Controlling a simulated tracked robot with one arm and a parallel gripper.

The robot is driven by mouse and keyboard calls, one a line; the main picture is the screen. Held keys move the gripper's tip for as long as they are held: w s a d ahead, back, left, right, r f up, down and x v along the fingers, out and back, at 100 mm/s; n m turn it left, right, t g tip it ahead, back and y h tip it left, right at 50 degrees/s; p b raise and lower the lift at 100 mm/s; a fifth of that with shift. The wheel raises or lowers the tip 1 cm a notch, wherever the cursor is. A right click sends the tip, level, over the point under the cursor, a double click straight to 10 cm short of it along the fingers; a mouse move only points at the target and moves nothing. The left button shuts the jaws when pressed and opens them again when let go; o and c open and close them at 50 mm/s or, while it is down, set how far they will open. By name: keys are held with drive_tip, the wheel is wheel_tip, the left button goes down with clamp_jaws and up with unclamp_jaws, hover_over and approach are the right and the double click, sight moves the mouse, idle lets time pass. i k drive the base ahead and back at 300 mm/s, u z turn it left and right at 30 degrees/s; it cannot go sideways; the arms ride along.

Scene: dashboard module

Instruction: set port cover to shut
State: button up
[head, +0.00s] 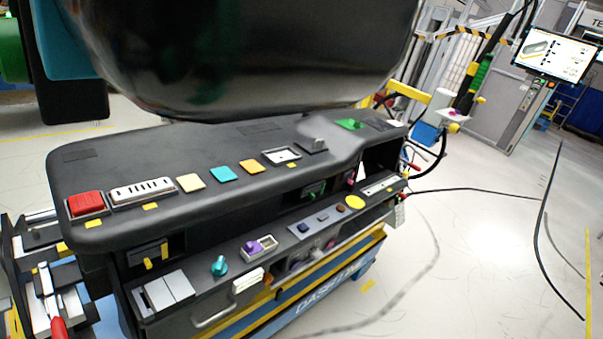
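I cannot tell for sure which part of the dashboard module (150,220) is the port cover. A small white frame with a purple piece (251,247) sits on the lower ledge, right of a teal knob (219,266). A pale hinged-looking double panel (164,291) lies at the left end of that ledge. A large dark rounded body, mine, fills the top of the view. A blurred grey shape (336,146) over the module's right part may be part of my gripper. No fingertips show clearly, and nothing is visibly held.
The module's top carries a red button (86,204), a white slotted strip (142,191), coloured squares and a green piece (350,124). A yellow disc (355,202) sits on the lower ledge. A monitor (556,53) stands at the back right. Open floor with cables lies right.

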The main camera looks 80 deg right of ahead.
sight(251, 249)
drive_tip(key=k, duration=0.55)
drive_tip(key=z, duration=3.15)
drive_tip(key=k, duration=1.35)
drive_tip(key=u, duration=1.1)
drive_tip(key=i, duration=1.1)
drive_tip(key=z, duration=0.05)
